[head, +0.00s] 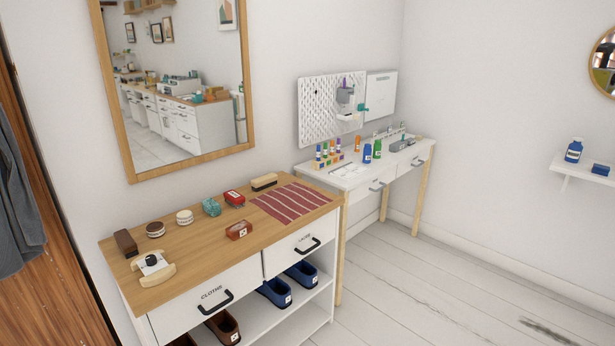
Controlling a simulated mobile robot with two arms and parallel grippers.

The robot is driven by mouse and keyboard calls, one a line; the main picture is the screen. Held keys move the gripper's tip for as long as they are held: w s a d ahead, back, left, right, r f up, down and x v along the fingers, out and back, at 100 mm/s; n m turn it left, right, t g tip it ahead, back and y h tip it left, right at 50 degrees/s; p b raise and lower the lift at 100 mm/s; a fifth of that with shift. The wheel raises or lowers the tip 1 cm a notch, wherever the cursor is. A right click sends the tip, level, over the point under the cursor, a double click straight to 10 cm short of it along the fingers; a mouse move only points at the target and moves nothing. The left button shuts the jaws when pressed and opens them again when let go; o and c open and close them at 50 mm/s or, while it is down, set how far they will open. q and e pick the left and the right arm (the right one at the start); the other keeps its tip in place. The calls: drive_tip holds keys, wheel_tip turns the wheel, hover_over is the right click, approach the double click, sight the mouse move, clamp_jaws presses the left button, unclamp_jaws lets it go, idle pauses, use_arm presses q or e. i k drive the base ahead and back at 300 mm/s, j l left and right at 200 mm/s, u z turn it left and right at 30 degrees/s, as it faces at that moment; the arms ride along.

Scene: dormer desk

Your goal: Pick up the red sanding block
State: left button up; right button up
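Two reddish blocks lie on the wooden top of the low cabinet (150,285). A bright red block (234,198) with a dark and white patch on top sits near the middle, left of the striped cloth. A darker brownish-red block (239,231) with a small white label lies nearer the front edge. The bright red one best fits the red sanding block, but its label is too small to read. Neither of my grippers shows in the head view.
Around them are a teal item (211,207), round tins (184,217), a brown block (126,243), a wooden-handled tool (152,267), a brush (264,182) and a striped cloth (291,202). A white desk (350,182) stands behind right.

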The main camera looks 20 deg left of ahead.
sight(237, 201)
drive_tip(key=i+u, duration=0.2)
drive_tip(key=i, duration=0.3)
drive_tip(key=i+l+u, duration=0.2)
drive_tip(key=i, duration=0.35)
drive_tip(key=i+l+u, duration=0.2)
drive_tip(key=i, duration=0.3)
